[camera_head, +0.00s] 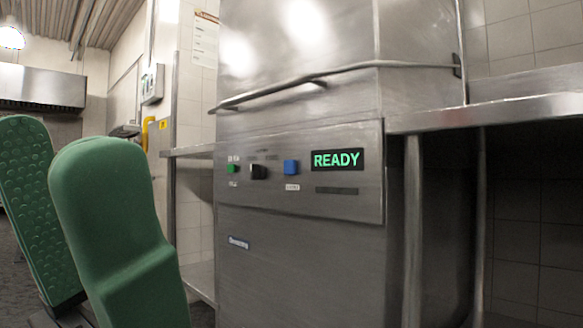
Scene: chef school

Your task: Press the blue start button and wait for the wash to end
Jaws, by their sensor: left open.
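My left gripper (75,215) shows at the lower left with two green padded fingers apart. It is open and empty, to the left of the panel and not touching it. My right gripper is not in view.
A green button (233,169) and a black knob (258,172) sit left of the blue button. A long bar handle (330,76) crosses the hood above. Steel tables (490,113) adjoin the machine. A tiled wall stands behind.

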